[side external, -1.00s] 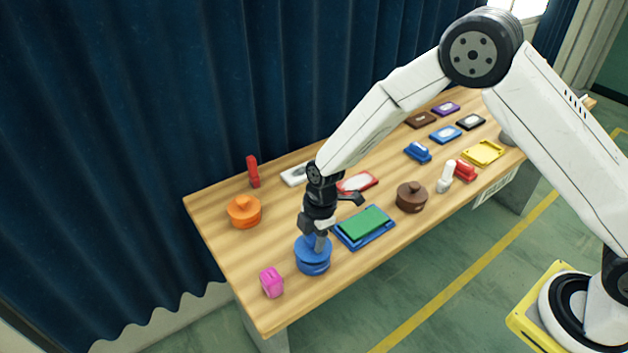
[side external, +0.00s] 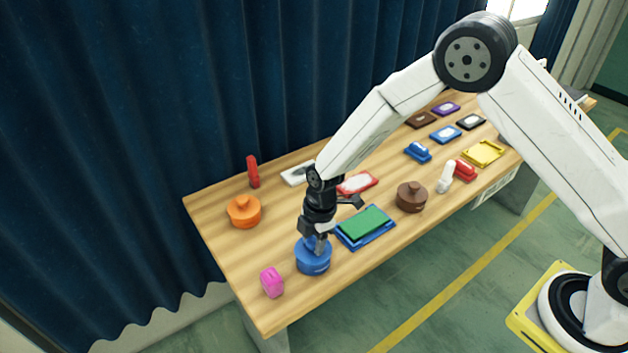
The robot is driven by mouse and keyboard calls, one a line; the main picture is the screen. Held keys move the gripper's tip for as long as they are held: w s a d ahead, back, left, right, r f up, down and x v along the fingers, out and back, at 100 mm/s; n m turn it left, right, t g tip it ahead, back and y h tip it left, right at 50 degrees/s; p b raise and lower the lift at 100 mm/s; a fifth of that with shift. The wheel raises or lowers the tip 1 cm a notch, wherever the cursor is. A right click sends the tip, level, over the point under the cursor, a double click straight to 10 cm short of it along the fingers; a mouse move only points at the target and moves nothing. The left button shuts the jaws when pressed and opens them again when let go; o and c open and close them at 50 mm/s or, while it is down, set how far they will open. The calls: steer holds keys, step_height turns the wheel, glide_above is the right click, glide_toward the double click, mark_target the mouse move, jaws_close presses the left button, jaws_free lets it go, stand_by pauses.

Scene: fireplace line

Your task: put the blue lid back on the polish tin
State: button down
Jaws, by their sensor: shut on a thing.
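The blue polish tin (side external: 313,267) stands upright near the front left of the wooden table. The blue lid (side external: 304,247) sits level on top of it, and no clear gap shows between them at this size. My gripper (side external: 318,244) points down from above and is shut on the blue lid, at its middle. The fingers and wrist hide the lid's grip and part of its top.
A pink object (side external: 272,282) stands close on the left of the tin. A blue tray with a green block (side external: 363,222) lies close on the right. An orange lidded tin (side external: 244,211) is behind left, and a brown one (side external: 411,197) further right. Bare table lies between the orange and blue tins.

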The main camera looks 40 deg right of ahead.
mark_target(314, 241)
steer(key=shift+f, duration=0.3)
jaws_free()
steer(key=shift+r, duration=0.75)
stand_by(1.1)
steer(key=shift+r, duration=3.35)
